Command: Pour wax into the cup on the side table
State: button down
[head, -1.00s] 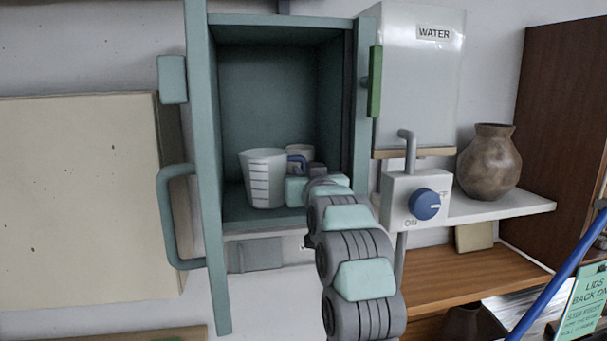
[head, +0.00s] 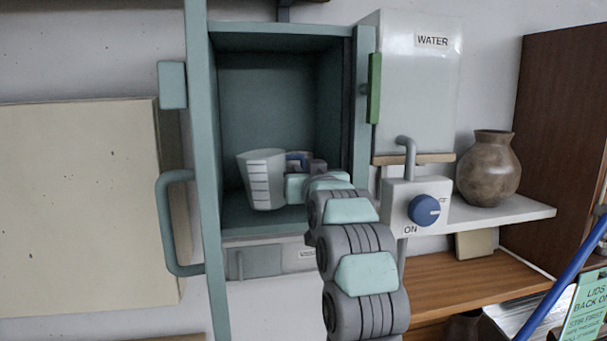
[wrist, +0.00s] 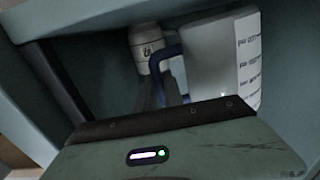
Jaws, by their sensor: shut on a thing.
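A white measuring jug (head: 262,182) with dark scale marks and a blue handle is inside the open teal cabinet. Its contents are not visible. My gripper (head: 303,168) reaches into the cabinet and is shut on the jug at its blue handle side. The jug leans slightly and appears just above the cabinet floor. The cup on the side table cannot be made out.
The cabinet's side wall (head: 358,110) is close right of my arm. To the right are a water tank (head: 420,90), a tap knob (head: 424,209), a brown vase (head: 488,168) and a wooden surface (head: 470,285).

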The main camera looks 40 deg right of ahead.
jog(key=b+v, duration=1.1)
jog(key=v, duration=0.4)
jog(key=shift+s+a, duration=0.25)
jog(key=shift+s, duration=0.05)
jog(key=shift+f, duration=0.1)
dwell(0.4)
